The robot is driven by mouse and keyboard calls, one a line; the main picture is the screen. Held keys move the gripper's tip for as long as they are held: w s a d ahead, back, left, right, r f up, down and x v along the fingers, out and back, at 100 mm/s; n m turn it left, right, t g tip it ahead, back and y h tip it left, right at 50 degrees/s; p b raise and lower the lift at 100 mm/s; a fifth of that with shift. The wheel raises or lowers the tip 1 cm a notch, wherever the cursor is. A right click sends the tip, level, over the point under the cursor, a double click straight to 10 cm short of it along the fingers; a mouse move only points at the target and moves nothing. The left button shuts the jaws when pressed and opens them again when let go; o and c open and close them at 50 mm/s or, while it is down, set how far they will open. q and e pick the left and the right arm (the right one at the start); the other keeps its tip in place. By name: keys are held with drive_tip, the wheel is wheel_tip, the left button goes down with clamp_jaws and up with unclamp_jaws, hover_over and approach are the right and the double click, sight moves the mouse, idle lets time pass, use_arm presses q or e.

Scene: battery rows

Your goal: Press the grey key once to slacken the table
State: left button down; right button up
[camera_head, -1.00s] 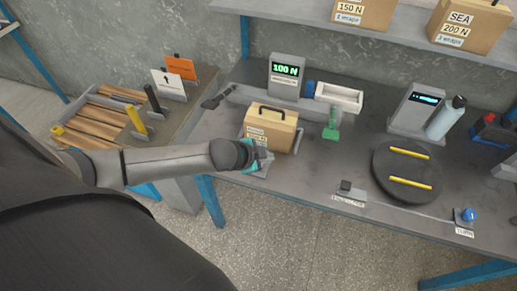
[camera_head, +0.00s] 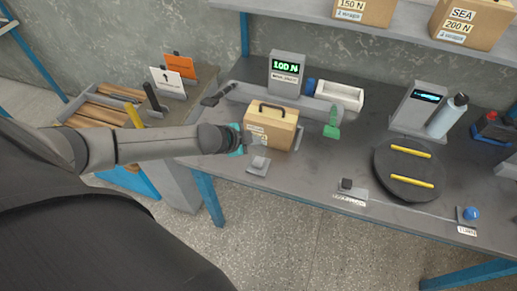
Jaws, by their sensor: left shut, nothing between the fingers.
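A light grey key (camera_head: 259,162) sits on a small grey plate at the bench's front edge, in front of a cardboard box (camera_head: 270,125) with a dark handle. My left gripper (camera_head: 253,145), with teal parts, is shut and empty. It shows just above and left of the key, overlapping the box's left front; the key's top is visible. Whether the gripper touches the box, I cannot tell. A darker key (camera_head: 346,184) with a label stands further right, before a round dark table (camera_head: 409,171) with two yellow bars. My right gripper is not in view.
A display (camera_head: 286,66) behind the box reads 100 N. A green handle (camera_head: 332,124) and a white tray (camera_head: 340,95) are right of the box. A blue knob (camera_head: 471,213) is at the front right. A second display (camera_head: 420,105) and a bottle (camera_head: 446,116) stand behind the round table.

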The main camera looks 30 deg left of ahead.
use_arm(q)
drive_tip(key=b, duration=0.7)
hover_over(259, 160)
drive_tip(key=s, duration=0.2)
drive_tip(key=f, duration=0.7)
drive_tip(key=shift+w+a, duration=0.2)
drive_tip(key=shift+f, duration=0.4)
drive_tip(key=shift+f, duration=0.15)
idle(0.4)
drive_tip(key=shift+f, duration=0.25)
drive_tip(key=shift+f+b, duration=0.8)
drive_tip(key=shift+f, duration=0.15)
idle(0.8)
drive_tip(key=shift+r, duration=0.15)
idle(0.3)
drive_tip(key=shift+r+p, duration=1.2)
drive_tip(key=shift+p, duration=0.25)
